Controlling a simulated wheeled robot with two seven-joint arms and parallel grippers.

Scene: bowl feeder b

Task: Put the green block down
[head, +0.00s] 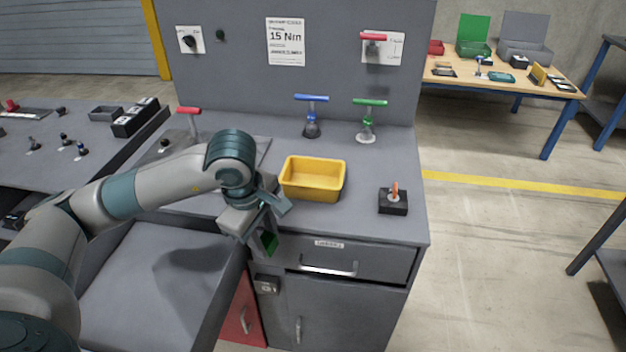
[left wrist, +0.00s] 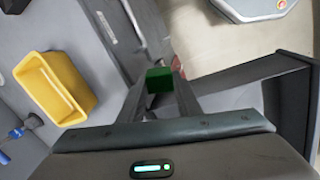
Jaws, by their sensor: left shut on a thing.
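The green block (head: 269,242) is between the fingers of my left gripper (head: 264,232) in the head view, partly hidden by them. In the left wrist view the green block (left wrist: 159,80) sits between the two fingertips of my left gripper (left wrist: 160,88), which is shut on it. The gripper holds it by the front edge of the grey workbench, left of the drawer front. I cannot tell its exact height. My right gripper is in neither view.
A yellow bin (head: 313,195) stands on the bench (head: 363,222), right of and behind my left gripper; it also shows in the left wrist view (left wrist: 85,88). A black box with an orange lever (head: 393,203) stands further right. Blue (head: 311,115) and green-handled (head: 368,120) tools stand behind.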

